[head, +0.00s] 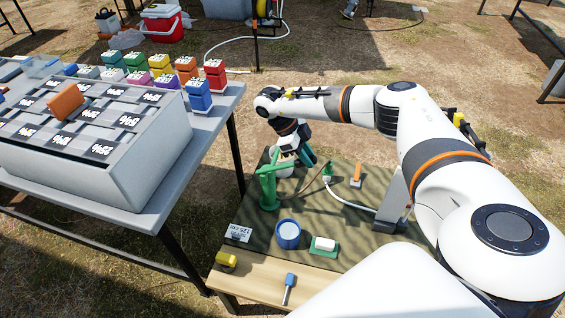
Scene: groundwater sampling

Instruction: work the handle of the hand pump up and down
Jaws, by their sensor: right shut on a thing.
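The green hand pump (268,188) stands upright on a dark patterned mat at the left part of the low wooden table. My right arm comes in from the right and bends down behind the pump. My right gripper (293,160) is at the top of the pump, shut on its handle; the handle is mostly hidden there, so its exact angle is hard to tell. My left gripper is not in view.

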